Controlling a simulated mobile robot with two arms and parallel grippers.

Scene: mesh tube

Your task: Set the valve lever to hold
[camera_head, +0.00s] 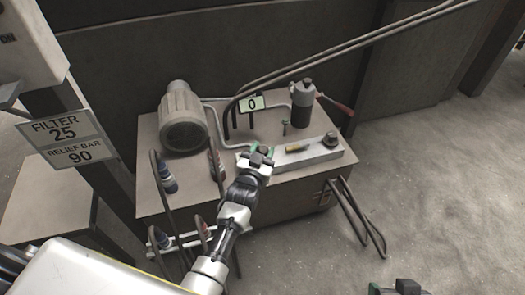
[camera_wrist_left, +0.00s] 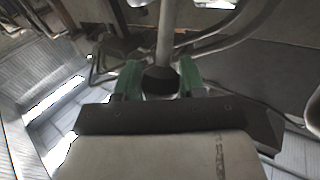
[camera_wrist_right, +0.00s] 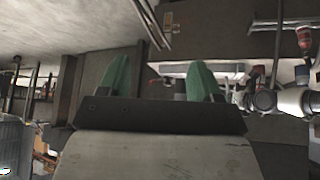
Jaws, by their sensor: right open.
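In the left wrist view a dark round knob (camera_wrist_left: 160,80) on a grey stem (camera_wrist_left: 165,35) sits between the green fingertips of my left gripper (camera_wrist_left: 160,82). The fingers appear to touch it on both sides. I take it as the valve lever. In the head view my left gripper (camera_head: 260,155) is at the left end of a silver block (camera_head: 312,154) on the cabinet top and hides most of the lever. Hold markings cannot be read. My right gripper (camera_wrist_right: 160,85) is open and empty, well away from the block; part of it (camera_head: 400,289) shows at the bottom of the head view.
The cabinet (camera_head: 290,193) carries a ribbed motor (camera_head: 183,120), a display reading 0 (camera_head: 251,104), a dark cylinder (camera_head: 303,105) and a red-ended handle (camera_head: 338,105). Hoses (camera_head: 360,215) hang at its front right. A sign (camera_head: 66,140) stands at left. The floor at right is clear.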

